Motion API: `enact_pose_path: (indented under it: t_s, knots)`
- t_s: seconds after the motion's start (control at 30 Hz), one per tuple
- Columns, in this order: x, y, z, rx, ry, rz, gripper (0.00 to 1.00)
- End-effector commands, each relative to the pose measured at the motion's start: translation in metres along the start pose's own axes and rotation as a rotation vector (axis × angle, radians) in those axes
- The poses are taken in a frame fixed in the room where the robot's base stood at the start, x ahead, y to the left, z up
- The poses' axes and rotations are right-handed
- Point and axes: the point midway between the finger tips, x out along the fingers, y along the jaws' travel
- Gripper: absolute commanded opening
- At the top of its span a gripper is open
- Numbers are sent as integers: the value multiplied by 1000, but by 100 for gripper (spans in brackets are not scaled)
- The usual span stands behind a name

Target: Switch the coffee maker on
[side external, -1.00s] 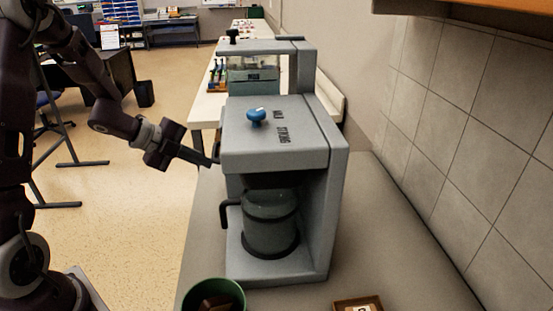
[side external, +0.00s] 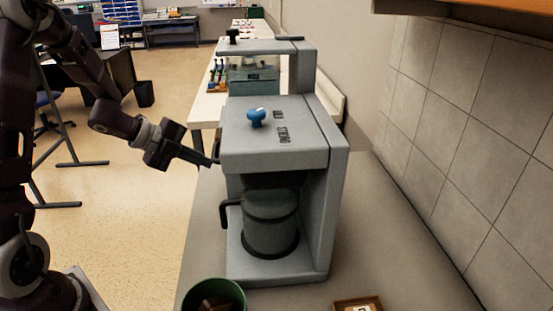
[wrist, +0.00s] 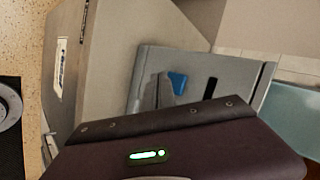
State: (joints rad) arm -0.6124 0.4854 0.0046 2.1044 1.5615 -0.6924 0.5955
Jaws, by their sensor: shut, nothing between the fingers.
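The coffee maker (side external: 310,160) is a grey box-shaped machine on the counter. On its top are a blue knob (side external: 257,117) and dark lettering, partly readable as "MILD" and "STRONG". A grey carafe (side external: 270,225) with a dark handle stands in its lower bay. My gripper (side external: 212,162) is shut and empty, its tips at the upper left side of the machine, by a small dark part there. I cannot tell whether they touch. In the wrist view the blue knob (wrist: 178,83) shows beyond my gripper's housing; the fingertips are hidden.
A green bowl (side external: 240,291) with brown pieces and a small wooden tray (side external: 345,301) stand at the counter's near edge. A tiled wall (side external: 470,130) bounds the right. Bare counter (side external: 390,235) lies right of the coffee maker.

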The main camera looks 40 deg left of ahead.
Motion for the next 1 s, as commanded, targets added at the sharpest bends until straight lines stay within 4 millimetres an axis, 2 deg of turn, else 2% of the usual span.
enact_pose_path:
  t_s: [1.0]
  knots:
    - [10, -7, -7, 0, 0, 0, 0]
